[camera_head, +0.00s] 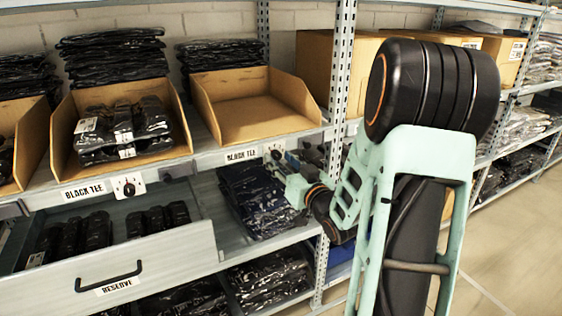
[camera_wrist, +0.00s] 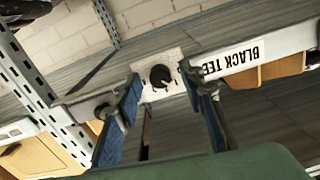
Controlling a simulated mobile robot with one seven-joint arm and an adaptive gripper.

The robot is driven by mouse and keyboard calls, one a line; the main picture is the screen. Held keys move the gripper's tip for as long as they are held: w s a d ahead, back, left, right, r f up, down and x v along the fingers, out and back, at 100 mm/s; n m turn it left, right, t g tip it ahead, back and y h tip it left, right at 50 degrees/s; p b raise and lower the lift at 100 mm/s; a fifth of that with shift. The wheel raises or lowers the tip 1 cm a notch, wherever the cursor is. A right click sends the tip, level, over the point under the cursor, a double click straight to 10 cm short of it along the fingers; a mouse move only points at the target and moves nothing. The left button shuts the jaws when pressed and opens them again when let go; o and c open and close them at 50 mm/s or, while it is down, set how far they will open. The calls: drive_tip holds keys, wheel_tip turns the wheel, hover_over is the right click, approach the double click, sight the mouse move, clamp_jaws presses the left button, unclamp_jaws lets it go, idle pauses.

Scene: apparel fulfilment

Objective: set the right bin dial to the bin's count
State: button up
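The right bin (camera_head: 250,128) is an open cardboard bin on the shelf and looks empty. Under it are a BLACK TEE label (camera_head: 242,155) and a dial on a white plate. In the wrist view the dial's black round knob (camera_wrist: 160,76) lies between my fingertips, with the label (camera_wrist: 233,60) to its right. My gripper (camera_wrist: 161,78) is open, its blue-padded fingers on either side of the knob; contact cannot be told. In the head view my gripper (camera_head: 287,168) is at the shelf edge by the dial. The dial's marks and setting are too small to read.
The left bin (camera_head: 65,140) holds several black packages, with its own dial (camera_head: 128,186) below. A RESERVE drawer (camera_head: 150,262) stands open at lower left. A metal upright (camera_head: 339,75) is close right of my gripper. Dark packages (camera_head: 255,200) lie below.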

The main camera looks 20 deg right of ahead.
drive_tip(key=shift+c, duration=0.7)
clamp_jaws()
drive_tip(key=shift+f+n+b, duration=0.15)
drive_tip(key=shift+n+b, duration=0.15)
drive_tip(key=shift+b, duration=0.25)
drive_tip(key=shift+n+b, duration=0.3)
drive_tip(key=shift+b, duration=0.15)
drive_tip(key=n+b, duration=0.2)
drive_tip(key=b, duration=0.2)
drive_tip(key=shift+f+n, duration=0.15)
drive_tip(key=shift+n, duration=0.25)
drive_tip(key=n+b, duration=0.3)
drive_tip(key=b, duration=0.1)
drive_tip(key=shift+r+n, duration=0.2)
drive_tip(key=shift+n, duration=0.2)
drive_tip(key=shift+r+b, duration=0.1)
drive_tip(key=shift+b, duration=0.3)
